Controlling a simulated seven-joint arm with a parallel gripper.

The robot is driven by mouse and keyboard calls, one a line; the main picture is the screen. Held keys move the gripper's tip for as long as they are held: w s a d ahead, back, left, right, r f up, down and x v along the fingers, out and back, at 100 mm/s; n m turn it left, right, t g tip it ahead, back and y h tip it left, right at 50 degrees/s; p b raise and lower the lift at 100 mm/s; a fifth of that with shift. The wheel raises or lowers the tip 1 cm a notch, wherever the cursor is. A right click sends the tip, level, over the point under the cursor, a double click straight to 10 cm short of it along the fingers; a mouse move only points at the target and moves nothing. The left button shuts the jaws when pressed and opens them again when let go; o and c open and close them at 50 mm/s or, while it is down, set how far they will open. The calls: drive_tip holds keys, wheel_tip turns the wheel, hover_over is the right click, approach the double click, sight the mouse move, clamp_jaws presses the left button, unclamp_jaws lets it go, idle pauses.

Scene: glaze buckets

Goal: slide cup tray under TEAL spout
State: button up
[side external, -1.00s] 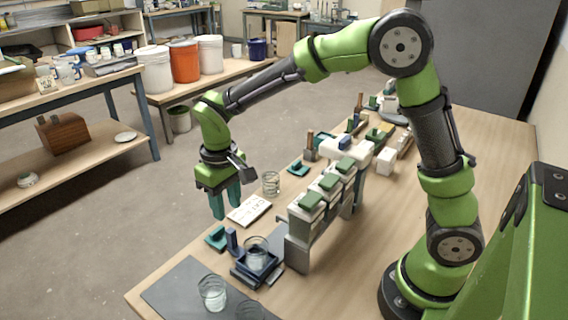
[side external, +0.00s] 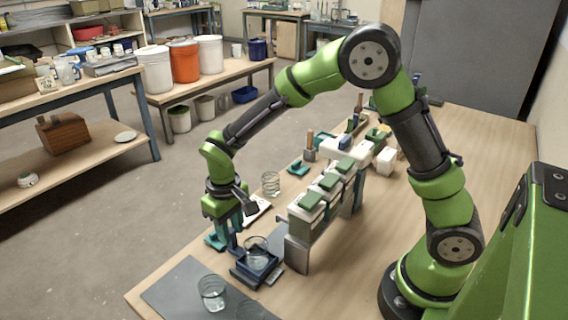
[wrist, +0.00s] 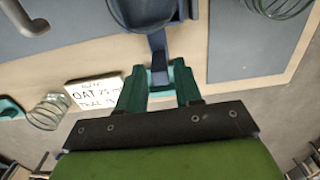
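The dark blue cup tray (side external: 250,279) stands on the near-left table, with a clear cup (side external: 257,253) in it. Part of the tray and cup shows at the top of the wrist view (wrist: 142,22). A blue upright handle (wrist: 158,62) projects from the tray. My gripper (wrist: 160,78) is down at this handle, with a teal finger on either side. I cannot tell whether the fingers press on it. The dispenser (side external: 298,250) stands right of the tray, with several green-topped blocks. Its spouts are not clearly visible, and I cannot tell which is teal.
A clear glass (side external: 212,293) stands on the grey mat (side external: 180,290) at the near edge. Another glass (side external: 271,184) and a lettered card (wrist: 95,93) lie beyond my gripper. Tools crowd the table's far end.

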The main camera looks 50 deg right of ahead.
clamp_jaws()
drive_tip(key=shift+d, duration=5.55)
drive_tip(key=shift+d, duration=2.1)
drive_tip(key=shift+o, duration=0.9)
unclamp_jaws()
wheel_tip(320, 180, up, 7)
